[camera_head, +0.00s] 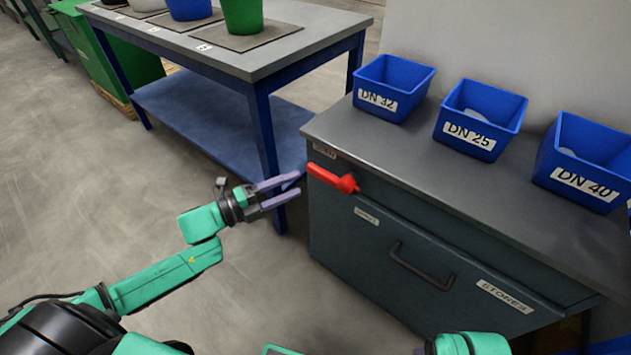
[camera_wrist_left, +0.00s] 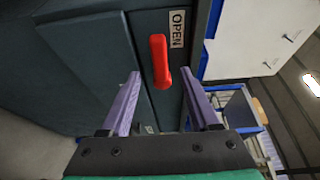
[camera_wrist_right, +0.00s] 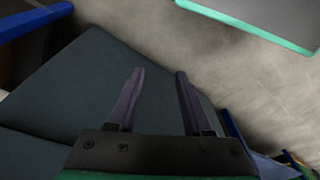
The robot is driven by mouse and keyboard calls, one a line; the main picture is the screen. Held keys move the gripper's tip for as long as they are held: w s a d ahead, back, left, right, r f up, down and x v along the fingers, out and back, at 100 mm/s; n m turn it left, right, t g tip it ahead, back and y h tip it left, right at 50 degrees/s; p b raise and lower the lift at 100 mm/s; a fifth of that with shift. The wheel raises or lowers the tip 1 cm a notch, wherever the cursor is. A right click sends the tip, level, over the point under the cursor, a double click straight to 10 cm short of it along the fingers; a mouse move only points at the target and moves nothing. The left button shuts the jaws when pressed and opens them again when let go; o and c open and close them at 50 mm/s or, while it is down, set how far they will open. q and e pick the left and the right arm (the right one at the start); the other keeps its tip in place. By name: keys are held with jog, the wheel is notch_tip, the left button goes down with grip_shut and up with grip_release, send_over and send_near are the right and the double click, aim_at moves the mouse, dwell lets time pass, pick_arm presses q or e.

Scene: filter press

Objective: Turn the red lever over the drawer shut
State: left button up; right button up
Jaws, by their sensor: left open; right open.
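The red lever (camera_head: 332,179) sits on the front of the grey cabinet, above the drawer (camera_head: 395,255). Its handle points left toward the "OPEN" label at the cabinet's upper left corner. In the left wrist view the lever (camera_wrist_left: 160,62) lies ahead between my left fingers, apart from both, with the "OPEN" label (camera_wrist_left: 177,29) beside its end. My left gripper (camera_head: 283,189) is open and empty, just left of the lever. My right gripper (camera_wrist_right: 158,75) is open and empty in the right wrist view, over a dark grey cabinet surface; its fingers are out of the head view.
Blue bins DN 32 (camera_head: 393,86), DN 25 (camera_head: 480,119) and DN 40 (camera_head: 584,160) stand on the cabinet top. The drawer has a dark handle (camera_head: 420,268). A blue-legged table (camera_head: 258,60) stands behind my left gripper. The floor left of the cabinet is clear.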

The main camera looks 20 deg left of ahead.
aim_at(317, 176)
pick_arm(q)
jog(key=b+x, duration=0.1)
jog(key=x, duration=0.6)
jog(key=shift+w+f, duration=0.1)
jog(key=shift+f, duration=0.05)
grip_shut()
pick_arm(e)
jog(key=r, duration=0.3)
jog(key=shift+s+a+r, duration=0.15)
jog(key=shift+a+r, duration=0.05)
jog(key=shift+r, duration=0.15)
dwell(0.4)
